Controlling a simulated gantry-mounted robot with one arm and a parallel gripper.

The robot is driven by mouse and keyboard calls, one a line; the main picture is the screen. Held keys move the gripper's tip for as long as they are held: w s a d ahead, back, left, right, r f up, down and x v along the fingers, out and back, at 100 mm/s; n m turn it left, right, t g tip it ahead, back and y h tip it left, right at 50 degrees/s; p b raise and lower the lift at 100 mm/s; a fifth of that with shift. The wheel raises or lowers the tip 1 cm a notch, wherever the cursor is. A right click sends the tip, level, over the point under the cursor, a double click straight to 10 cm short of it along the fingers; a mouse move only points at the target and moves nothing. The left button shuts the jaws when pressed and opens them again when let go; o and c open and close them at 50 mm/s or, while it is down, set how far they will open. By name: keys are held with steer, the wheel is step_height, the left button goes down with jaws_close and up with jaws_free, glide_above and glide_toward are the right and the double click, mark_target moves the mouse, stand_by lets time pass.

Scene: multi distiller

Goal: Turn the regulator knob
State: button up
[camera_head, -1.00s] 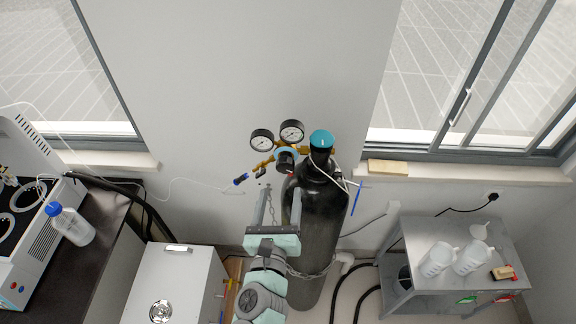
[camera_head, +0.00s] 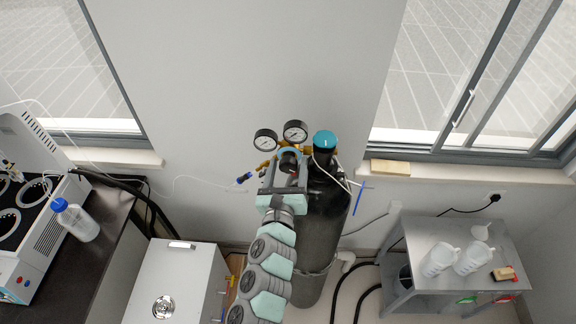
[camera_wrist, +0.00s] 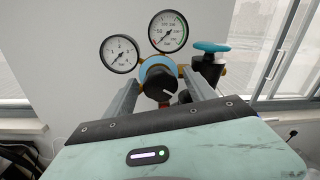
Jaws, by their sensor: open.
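The regulator knob (camera_wrist: 159,82) is black with a white mark and sits in front of a light blue ring on the brass regulator. In the head view the knob (camera_head: 289,159) shows just beyond my gripper (camera_head: 286,168). In the wrist view my gripper (camera_wrist: 162,84) is open, with one finger to the left and one to the right of the knob. I cannot tell whether either finger touches it. Two round gauges (camera_wrist: 119,54) (camera_wrist: 168,31) stand above the knob. The black gas cylinder (camera_head: 322,220) with a teal valve wheel (camera_head: 325,141) stands to the right.
A white cabinet (camera_head: 175,285) stands at lower left, and a grey cart (camera_head: 425,230) with white bottles at right. The wall behind is bare between the windows.

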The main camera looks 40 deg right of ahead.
steer(key=c, duration=1.4)
